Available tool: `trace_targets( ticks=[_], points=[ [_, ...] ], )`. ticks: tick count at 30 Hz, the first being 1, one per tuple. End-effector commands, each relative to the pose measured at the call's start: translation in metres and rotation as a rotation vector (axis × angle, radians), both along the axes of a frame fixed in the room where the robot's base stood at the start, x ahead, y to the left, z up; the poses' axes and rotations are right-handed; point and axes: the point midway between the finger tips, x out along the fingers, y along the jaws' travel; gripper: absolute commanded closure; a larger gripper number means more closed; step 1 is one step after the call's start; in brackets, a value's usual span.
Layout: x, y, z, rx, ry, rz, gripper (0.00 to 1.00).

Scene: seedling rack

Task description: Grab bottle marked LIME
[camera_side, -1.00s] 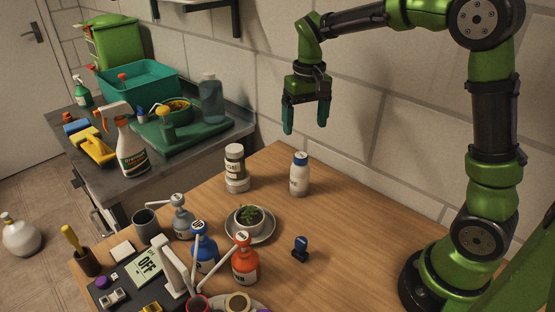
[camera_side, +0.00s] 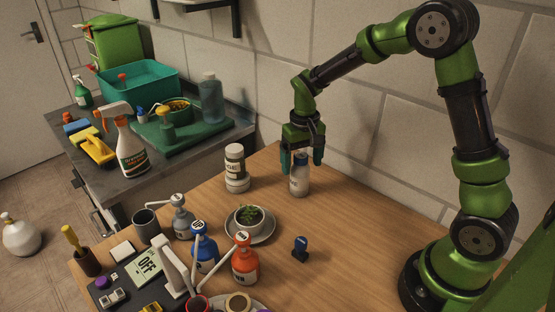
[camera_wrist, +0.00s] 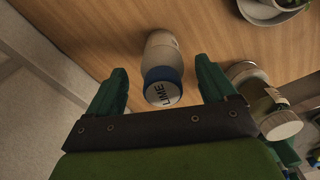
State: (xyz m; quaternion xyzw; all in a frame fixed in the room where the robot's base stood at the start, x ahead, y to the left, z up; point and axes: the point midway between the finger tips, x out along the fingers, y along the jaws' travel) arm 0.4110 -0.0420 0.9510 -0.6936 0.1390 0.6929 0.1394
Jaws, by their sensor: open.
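The bottle marked LIME (camera_wrist: 162,62) is white with a blue cap, and the word LIME reads on the cap in the wrist view. In the side view the bottle (camera_side: 300,181) stands upright on the wooden table near the wall, its top partly hidden by my gripper (camera_side: 302,164). My gripper points down over the bottle's upper part. In the wrist view my gripper (camera_wrist: 158,88) is open, with one green finger on each side of the cap and a visible gap to each. Nothing is held.
A jar with a white lid (camera_side: 235,165) stands to the left of the bottle; its lid shows close to the right finger in the wrist view (camera_wrist: 282,125). A potted plant on a saucer (camera_side: 265,236) and pump bottles (camera_side: 245,263) stand nearer the front. The table to the right is mostly clear.

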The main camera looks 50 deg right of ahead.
Motion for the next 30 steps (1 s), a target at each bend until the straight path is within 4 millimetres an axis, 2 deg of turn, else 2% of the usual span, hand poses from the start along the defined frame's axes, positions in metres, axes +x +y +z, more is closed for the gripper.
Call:
trace_targets(
  ticks=[1,6,16,27,29,30],
  points=[
    [0.001,0.001,-0.01,0.0,0.006,0.001,0.16],
    [0.002,0.002,-0.033,0.001,0.004,0.0,0.16],
    [0.003,0.001,-0.038,0.0,0.0,0.001,0.17],
    [0.003,0.001,-0.038,0.0,0.0,0.001,0.74],
    [0.003,0.001,-0.038,0.0,0.0,0.001,0.82],
    [0.003,0.001,-0.038,0.0,-0.001,0.001,0.82]
  ],
)
